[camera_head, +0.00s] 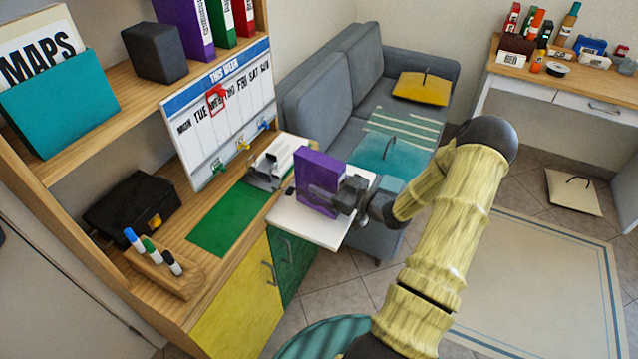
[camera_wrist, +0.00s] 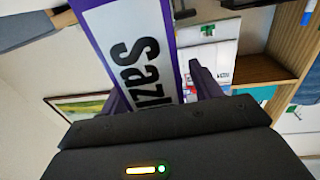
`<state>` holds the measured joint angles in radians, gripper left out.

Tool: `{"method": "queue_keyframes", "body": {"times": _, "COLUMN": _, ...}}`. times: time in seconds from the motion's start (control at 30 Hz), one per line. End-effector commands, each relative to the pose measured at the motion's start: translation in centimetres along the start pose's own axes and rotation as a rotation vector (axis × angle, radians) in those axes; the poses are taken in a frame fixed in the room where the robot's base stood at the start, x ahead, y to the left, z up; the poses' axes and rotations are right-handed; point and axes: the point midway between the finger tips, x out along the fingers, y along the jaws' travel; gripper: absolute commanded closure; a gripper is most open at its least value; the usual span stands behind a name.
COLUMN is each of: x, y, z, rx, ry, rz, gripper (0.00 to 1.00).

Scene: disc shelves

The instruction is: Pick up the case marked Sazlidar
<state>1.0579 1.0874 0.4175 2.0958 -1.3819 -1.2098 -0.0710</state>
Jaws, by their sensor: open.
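A purple case (camera_head: 316,178) stands upright on a white surface (camera_head: 300,222) at the end of the wooden desk. In the wrist view the case (camera_wrist: 172,30) has a white label reading "Sazl", with the rest cut off by my gripper. My gripper (camera_head: 340,192) is at the right side of the case in the head view, close against it. In the wrist view my gripper (camera_wrist: 163,88) is open, with one finger on each side of the case. I cannot tell whether either finger touches it.
A white and grey device (camera_head: 279,162) is just behind and left of the case. A week calendar (camera_head: 222,115) stands on the desk. A green mat (camera_head: 230,218) and a marker holder (camera_head: 165,268) are on the desk. A grey sofa (camera_head: 345,120) is behind. Rug floor (camera_head: 530,285) at right is clear.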

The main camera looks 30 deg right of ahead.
Motion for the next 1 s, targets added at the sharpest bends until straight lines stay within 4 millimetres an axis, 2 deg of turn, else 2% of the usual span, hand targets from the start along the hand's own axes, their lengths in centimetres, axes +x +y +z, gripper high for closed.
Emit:
{"method": "queue_keyframes", "body": {"times": 0.3, "x": -0.1, "y": 0.0, "z": 0.0, "rx": 0.0, "ry": 0.0, "rz": 0.001, "gripper": 0.36}}
{"method": "queue_keyframes", "body": {"times": 0.6, "x": -0.1, "y": 0.0, "z": 0.0, "rx": 0.0, "ry": 0.0, "rz": 0.001, "gripper": 0.94}}
{"method": "queue_keyframes", "body": {"times": 0.87, "x": 0.0, "y": 0.0, "z": -0.2, "rx": -0.001, "ry": 0.002, "rz": 0.0, "gripper": 0.94}}
{"method": "queue_keyframes", "body": {"times": 1.0, "x": 0.0, "y": 0.1, "z": -1.1, "rx": -0.002, "ry": 0.002, "rz": 0.0, "gripper": 0.94}}
